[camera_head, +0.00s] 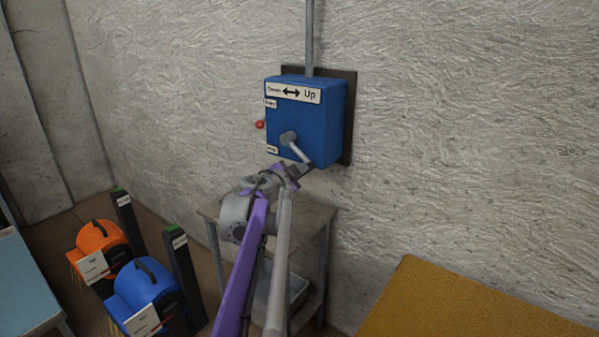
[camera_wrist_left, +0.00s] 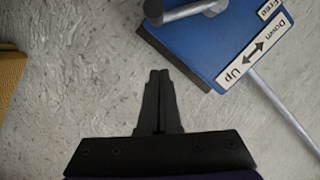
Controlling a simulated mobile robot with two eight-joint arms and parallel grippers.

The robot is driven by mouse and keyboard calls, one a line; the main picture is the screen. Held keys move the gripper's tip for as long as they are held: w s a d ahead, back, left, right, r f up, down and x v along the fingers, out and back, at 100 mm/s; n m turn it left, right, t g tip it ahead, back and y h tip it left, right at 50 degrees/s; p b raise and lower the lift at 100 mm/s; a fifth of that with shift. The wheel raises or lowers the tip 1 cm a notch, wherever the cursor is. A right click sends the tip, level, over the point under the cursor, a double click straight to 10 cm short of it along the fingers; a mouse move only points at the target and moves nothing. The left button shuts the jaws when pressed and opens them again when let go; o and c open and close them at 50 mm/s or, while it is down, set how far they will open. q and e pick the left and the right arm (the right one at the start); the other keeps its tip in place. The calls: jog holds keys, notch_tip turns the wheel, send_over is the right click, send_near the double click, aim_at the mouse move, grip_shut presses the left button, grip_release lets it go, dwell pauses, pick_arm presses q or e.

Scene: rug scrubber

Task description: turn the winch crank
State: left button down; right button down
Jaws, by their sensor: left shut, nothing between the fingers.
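The winch is a blue box (camera_head: 322,130) on a dark plate on the wall, with a label reading "Down" and "Up" around a double arrow. Its grey crank (camera_head: 297,148) runs from a hub on the front face down and to the right. My left gripper (camera_head: 307,170) is by the lower end of the crank. In the left wrist view my left gripper (camera_wrist_left: 160,76) is shut and empty, in front of bare wall. The crank (camera_wrist_left: 188,12) and blue box (camera_wrist_left: 215,42) show there at the top, apart from the fingers. My right gripper is not in view.
A small red knob (camera_head: 260,125) sticks out at the box's left side. A grey stand (camera_head: 318,215) is below the box. An orange machine (camera_head: 100,243) and a blue machine (camera_head: 145,287) stand at the lower left. A yellow-brown surface (camera_head: 450,305) fills the lower right.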

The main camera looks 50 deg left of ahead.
aim_at(310, 166)
pick_arm(q)
jog(key=w+a+f, duration=0.4)
jog(key=w+a, duration=0.2)
jog(key=shift+w, duration=0.15)
jog(key=shift+f, duration=0.25)
jog(key=shift+f+m, duration=0.25)
jog(key=shift+m, duration=0.05)
jog(key=shift+a+f, duration=0.1)
jog(key=shift+f, duration=0.05)
